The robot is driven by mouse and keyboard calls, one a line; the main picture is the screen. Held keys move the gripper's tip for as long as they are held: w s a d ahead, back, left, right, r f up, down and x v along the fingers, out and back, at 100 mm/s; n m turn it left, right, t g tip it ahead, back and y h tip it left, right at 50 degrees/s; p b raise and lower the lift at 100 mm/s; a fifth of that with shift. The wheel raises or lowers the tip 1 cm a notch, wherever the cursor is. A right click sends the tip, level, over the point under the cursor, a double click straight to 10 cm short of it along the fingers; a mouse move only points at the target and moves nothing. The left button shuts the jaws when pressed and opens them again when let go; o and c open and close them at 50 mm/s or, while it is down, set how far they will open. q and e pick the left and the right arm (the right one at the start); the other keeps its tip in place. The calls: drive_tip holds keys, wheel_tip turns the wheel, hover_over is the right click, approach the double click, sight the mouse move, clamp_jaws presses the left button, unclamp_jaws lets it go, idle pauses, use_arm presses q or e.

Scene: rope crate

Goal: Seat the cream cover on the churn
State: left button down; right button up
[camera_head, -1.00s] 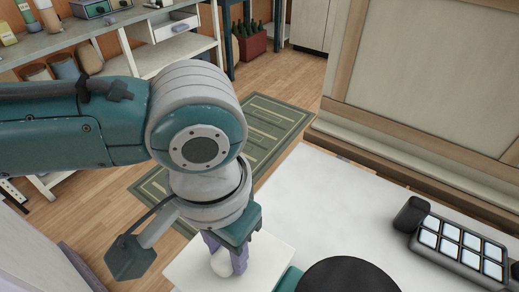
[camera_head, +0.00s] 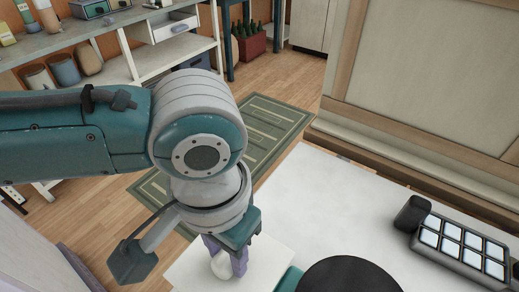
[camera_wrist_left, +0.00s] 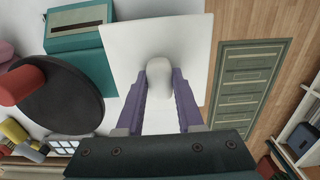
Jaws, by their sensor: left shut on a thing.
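My left gripper (camera_head: 226,264), with purple fingers, is shut on a pale rounded piece, which I take as part of the cream cover (camera_wrist_left: 171,70). That piece also shows between the fingers in the head view (camera_head: 220,266). Around and below it is a flat white square panel (camera_wrist_left: 125,42), near the table's left edge. I cannot tell whether the rounded piece and the panel are joined, or whether they touch. No churn can be made out clearly; anything under the panel is hidden. My right gripper is not in view.
A black round disc (camera_head: 350,276) and a teal box (camera_wrist_left: 80,45) are beside the panel on the white table (camera_head: 330,205). A button panel (camera_head: 462,246) and a dark cylinder (camera_head: 411,214) are at the right. The middle of the table is clear.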

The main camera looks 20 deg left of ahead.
sight(226, 255)
use_arm(q)
drive_tip(key=shift+c, duration=2.3)
unclamp_jaws()
wheel_tip(226, 255, up, 10)
drive_tip(key=shift+f+p, duration=0.1)
drive_tip(key=shift+p, duration=1.1)
